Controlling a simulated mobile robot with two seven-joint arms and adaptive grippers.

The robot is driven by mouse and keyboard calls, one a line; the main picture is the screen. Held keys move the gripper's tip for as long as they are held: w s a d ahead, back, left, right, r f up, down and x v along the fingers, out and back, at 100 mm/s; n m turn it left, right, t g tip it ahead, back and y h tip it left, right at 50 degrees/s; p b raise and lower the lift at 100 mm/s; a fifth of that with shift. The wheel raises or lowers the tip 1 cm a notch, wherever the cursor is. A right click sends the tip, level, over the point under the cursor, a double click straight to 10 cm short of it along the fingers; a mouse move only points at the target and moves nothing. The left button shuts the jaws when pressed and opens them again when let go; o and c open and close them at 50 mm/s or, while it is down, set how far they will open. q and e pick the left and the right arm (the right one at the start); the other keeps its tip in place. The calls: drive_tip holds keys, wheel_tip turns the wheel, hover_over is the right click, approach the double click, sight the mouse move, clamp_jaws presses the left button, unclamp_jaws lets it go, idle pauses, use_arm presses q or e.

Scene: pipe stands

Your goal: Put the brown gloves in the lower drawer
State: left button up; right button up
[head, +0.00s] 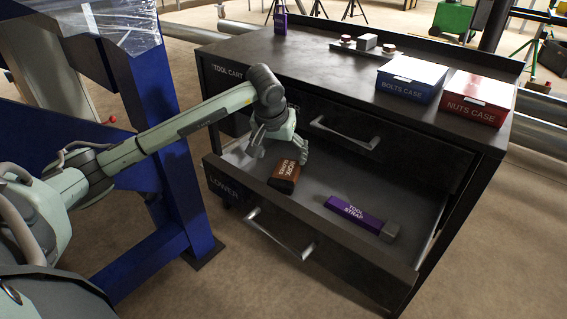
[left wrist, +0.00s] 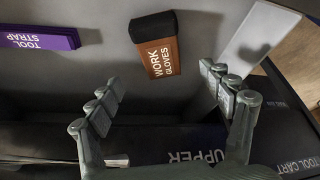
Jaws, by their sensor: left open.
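The brown work gloves (head: 286,173) lie in the open lower drawer (head: 310,231), towards its left side. They also show in the left wrist view (left wrist: 160,57), beyond my open fingers. My left gripper (head: 279,150) is over the drawer, just behind the gloves; in the left wrist view (left wrist: 166,100) its fingers are spread wide with nothing between them. The gloves look apart from the fingers. My right gripper is in neither view.
A purple tool strap (head: 354,213) lies in the same drawer, with a grey block at its end. The upper drawer (head: 345,133) is shut. Blue bolts case (head: 411,78) and red nuts case (head: 477,98) stand on the cart top. A blue post (head: 160,110) stands left of the cart.

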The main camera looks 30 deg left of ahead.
use_arm(q)
drive_tip(key=shift+v, duration=1.8)
